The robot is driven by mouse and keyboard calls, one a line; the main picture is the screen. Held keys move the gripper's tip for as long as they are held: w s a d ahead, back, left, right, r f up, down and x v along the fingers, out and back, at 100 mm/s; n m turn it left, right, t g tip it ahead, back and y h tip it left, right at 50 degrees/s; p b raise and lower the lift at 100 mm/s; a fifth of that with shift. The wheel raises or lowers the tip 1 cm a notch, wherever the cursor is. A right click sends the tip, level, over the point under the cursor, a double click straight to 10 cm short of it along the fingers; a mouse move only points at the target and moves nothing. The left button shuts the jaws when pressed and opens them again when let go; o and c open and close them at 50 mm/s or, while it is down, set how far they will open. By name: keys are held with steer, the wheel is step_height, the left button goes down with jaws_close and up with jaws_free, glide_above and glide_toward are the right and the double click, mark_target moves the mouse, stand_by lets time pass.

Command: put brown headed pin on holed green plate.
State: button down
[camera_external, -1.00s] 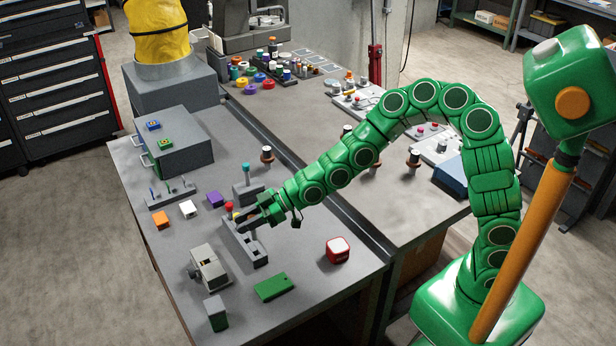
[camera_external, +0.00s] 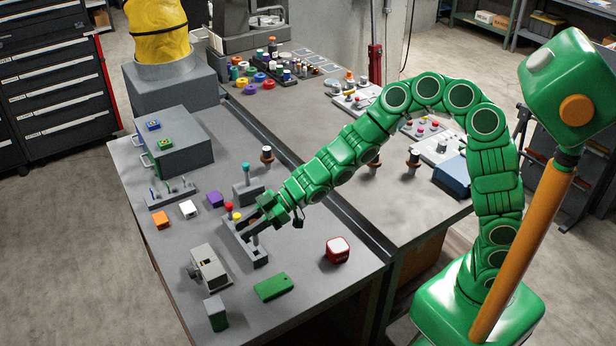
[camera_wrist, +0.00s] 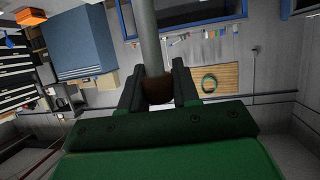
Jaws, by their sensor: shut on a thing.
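My gripper (camera_external: 256,220) is over the grey slotted rack (camera_external: 259,261) on the front table. In the wrist view my gripper (camera_wrist: 158,88) is shut on the brown head of the pin (camera_wrist: 157,93), and its grey shank (camera_wrist: 149,42) extends away from the jaws. The green plate (camera_external: 273,287) lies flat on the table, in front and to the right of the rack, apart from my gripper. Its hole is hard to make out.
A red-headed pin (camera_external: 229,207) and a yellow-headed pin (camera_external: 237,216) stand close to my gripper at the rack. A red and white cube (camera_external: 338,250) lies to the right. A grey device (camera_external: 209,267) and a green-sided block (camera_external: 216,313) stand left of the plate.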

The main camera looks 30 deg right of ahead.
steer(key=s+f+n+g, duration=0.2)
steer(key=s+g, duration=0.1)
steer(key=s, duration=0.4)
glide_above(269, 288)
steer(key=shift+n, duration=0.3)
steer(key=shift+a+f, duration=0.1)
steer(key=shift+f, duration=3.85)
steer(key=shift+f, duration=0.1)
steer(key=c, duration=0.8)
jaws_free()
steer(key=shift+r, duration=0.2)
steer(key=shift+v, duration=5.95)
